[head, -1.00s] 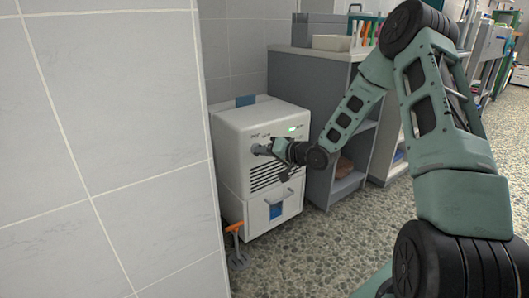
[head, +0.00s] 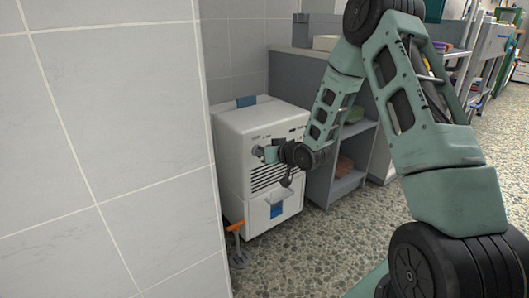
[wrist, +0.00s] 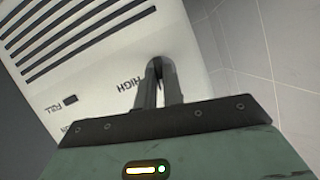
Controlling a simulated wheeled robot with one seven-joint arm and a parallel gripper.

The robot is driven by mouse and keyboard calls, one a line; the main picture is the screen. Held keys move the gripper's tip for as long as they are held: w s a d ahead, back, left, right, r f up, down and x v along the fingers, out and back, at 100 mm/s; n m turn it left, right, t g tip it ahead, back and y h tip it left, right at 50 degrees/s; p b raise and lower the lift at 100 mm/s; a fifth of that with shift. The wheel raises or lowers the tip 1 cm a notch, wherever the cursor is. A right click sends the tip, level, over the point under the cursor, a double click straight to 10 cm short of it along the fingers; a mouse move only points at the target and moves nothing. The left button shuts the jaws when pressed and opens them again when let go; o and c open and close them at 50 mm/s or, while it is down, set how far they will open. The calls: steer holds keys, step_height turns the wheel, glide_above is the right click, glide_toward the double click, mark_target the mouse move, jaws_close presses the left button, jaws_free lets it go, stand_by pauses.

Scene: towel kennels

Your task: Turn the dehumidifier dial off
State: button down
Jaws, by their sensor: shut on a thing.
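The white dehumidifier (head: 230,165) stands on the floor by the tiled wall, with slots across its front. A dark FULL indicator (wrist: 70,100) is further left. The dial's pointer direction cannot be made out.
A tiled wall (head: 110,150) fills the left foreground. A grey shelf unit (head: 318,190) stands right of the dehumidifier. An orange-topped object (head: 236,228) is on the floor by its front left corner. Speckled floor (head: 300,260) in front is clear.

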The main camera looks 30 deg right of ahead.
steer(key=shift+a+n+h, duration=0.1)
steer(key=shift+n+h, duration=0.5)
steer(key=shift+n, duration=0.1)
steer(key=c, duration=1.5)
jaws_free()
steer(key=shift+s, duration=0.1)
steer(key=p+v, duration=1.6)
steer(key=v, duration=0.1)
steer(key=shift+s, duration=0.15)
